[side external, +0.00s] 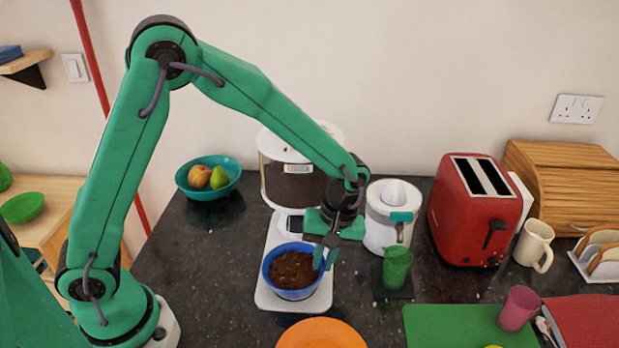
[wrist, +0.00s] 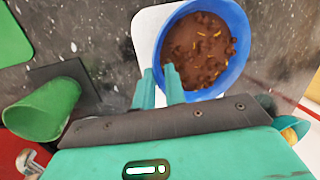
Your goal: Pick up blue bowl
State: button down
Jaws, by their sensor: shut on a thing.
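The blue bowl (side external: 293,292) holds brown food and sits on a white kitchen scale (side external: 262,298). In the wrist view the bowl (wrist: 240,72) is at the upper right, with brown chunks and small yellow bits inside. My gripper (side external: 325,256) is at the bowl's right rear rim in the side view. In the wrist view its two green fingertips (wrist: 161,78) are close together at the bowl's near rim, shut on the rim. The fingers hide that part of the rim. The bowl looks level, and I see no clear gap between it and the scale.
A green cup (side external: 397,268) stands on a dark coaster right of my gripper. A white juicer (side external: 390,228) and a red toaster (side external: 475,212) stand behind. An orange plate (side external: 320,334) lies in front, a green board (side external: 455,328) at front right. Dark counter left of the scale is clear.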

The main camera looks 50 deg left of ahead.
jog(key=shift+r, duration=0.45)
jog(key=r, duration=0.3)
jog(key=shift+s+d+r, duration=0.1)
jog(key=shift+s+d, duration=0.15)
jog(key=s+d+r, duration=0.6)
jog(key=s+d, duration=0.1)
jog(key=s, duration=0.1)
jog(key=shift+s+r+y, duration=0.2)
jog(key=shift+y, duration=0.1)
